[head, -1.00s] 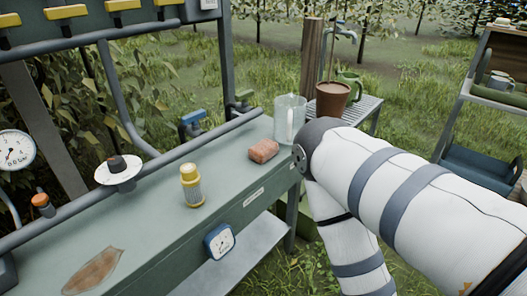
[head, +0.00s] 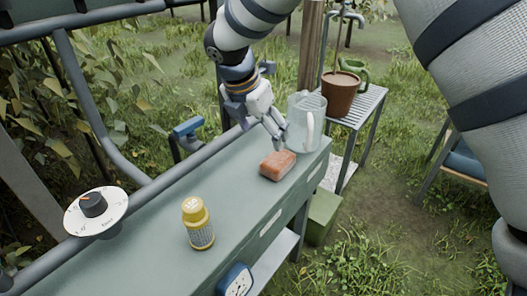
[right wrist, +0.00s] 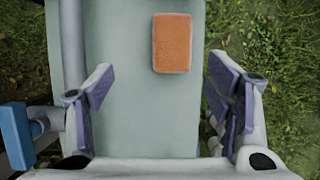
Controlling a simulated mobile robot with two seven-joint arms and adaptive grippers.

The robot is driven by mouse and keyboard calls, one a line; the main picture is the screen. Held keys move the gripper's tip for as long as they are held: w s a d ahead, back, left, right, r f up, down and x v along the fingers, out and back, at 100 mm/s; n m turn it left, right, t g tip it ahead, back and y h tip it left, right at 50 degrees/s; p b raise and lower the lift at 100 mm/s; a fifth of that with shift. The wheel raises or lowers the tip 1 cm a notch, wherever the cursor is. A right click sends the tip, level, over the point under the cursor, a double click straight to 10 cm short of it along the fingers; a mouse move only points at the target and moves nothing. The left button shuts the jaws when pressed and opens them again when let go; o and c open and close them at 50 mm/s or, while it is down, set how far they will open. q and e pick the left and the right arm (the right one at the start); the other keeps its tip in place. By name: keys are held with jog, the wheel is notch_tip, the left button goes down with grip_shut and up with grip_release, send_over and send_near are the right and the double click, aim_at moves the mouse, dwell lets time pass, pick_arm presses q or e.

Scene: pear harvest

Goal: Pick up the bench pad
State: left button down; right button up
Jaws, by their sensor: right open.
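The bench pad (head: 277,165), a small orange-brown block, lies flat on the green bench (head: 160,222) near its far end. It also shows in the right wrist view (right wrist: 172,43), ahead of the fingertips and right of the middle between them. My right gripper (head: 277,134) is above the bench just behind the pad, fingers pointing down. In the right wrist view my right gripper (right wrist: 158,82) is open with nothing between its fingers. My left gripper is not in view.
A clear jug (head: 303,121) stands close beside the pad at the bench's far end. A yellow bottle (head: 198,223) stands nearer on the bench. A grey pipe (head: 185,168) runs along the bench's left edge. A brown pot (head: 340,93) stands on a slatted stand beyond.

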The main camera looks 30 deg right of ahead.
aim_at(278, 158)
jog(key=f, duration=0.1)
jog(key=d+f, duration=0.1)
jog(key=f, duration=0.1)
jog(key=d+f, duration=0.1)
jog(key=f, duration=0.1)
jog(key=shift+s+f+b, duration=0.15)
jog(key=shift+s+b, duration=0.15)
jog(key=x, duration=0.6)
jog(key=shift+s+d, duration=0.15)
jog(key=shift+d, duration=0.25)
jog(key=shift+r, duration=0.2)
jog(key=shift+c, duration=1.1)
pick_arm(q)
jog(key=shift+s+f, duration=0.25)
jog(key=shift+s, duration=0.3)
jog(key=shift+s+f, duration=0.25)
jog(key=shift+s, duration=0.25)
pick_arm(e)
jog(key=c, duration=0.9)
